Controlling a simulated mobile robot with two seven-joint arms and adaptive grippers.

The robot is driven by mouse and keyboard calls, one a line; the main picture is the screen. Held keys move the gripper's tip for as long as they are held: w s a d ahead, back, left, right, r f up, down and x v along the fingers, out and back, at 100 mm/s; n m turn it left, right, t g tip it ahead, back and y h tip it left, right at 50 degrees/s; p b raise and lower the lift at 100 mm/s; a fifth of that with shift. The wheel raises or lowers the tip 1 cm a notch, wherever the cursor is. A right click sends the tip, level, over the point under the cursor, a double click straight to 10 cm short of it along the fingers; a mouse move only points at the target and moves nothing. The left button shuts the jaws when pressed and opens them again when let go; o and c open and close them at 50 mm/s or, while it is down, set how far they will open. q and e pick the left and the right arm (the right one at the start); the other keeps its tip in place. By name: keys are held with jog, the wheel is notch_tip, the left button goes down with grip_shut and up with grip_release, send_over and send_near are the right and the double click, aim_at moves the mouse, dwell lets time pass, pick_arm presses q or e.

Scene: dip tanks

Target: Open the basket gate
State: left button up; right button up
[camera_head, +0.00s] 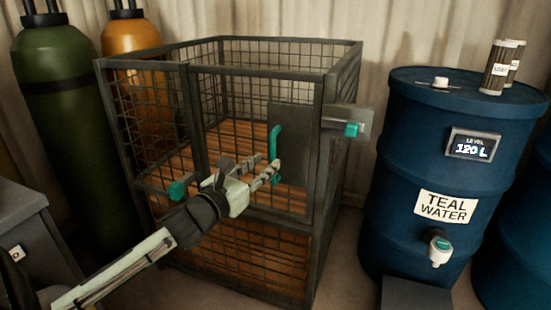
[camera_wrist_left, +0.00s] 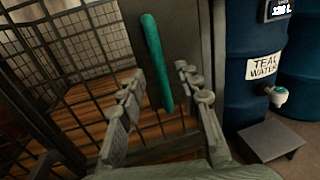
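The basket (camera_head: 217,255) is a dark metal mesh cage with wooden slats inside. Its gate (camera_head: 298,170) is the front mesh panel, which looks closed, with a solid plate bearing a teal vertical handle (camera_head: 274,148). A latch with a teal knob (camera_head: 352,129) sits on the right side of the cage. My left gripper (camera_head: 267,174) is open in front of the gate, near the handle's lower end. In the left wrist view the handle (camera_wrist_left: 155,60) shows upright ahead, its lower end between the spread fingers. Contact cannot be told. My right gripper is not in view.
A blue drum (camera_head: 400,180) labelled teal water stands to the right, with a tap and a low grey step (camera_head: 415,294) below it. Green (camera_head: 58,110) and orange (camera_head: 130,36) cylinders stand at the left. A grey cabinet (camera_head: 30,235) is at the lower left.

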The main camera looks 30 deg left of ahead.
aim_at(271, 159)
pick_arm(q)
jog(key=w, duration=0.4)
jog(key=shift+w+a+f, duration=0.1)
jog(key=shift+w, duration=0.3)
grip_shut()
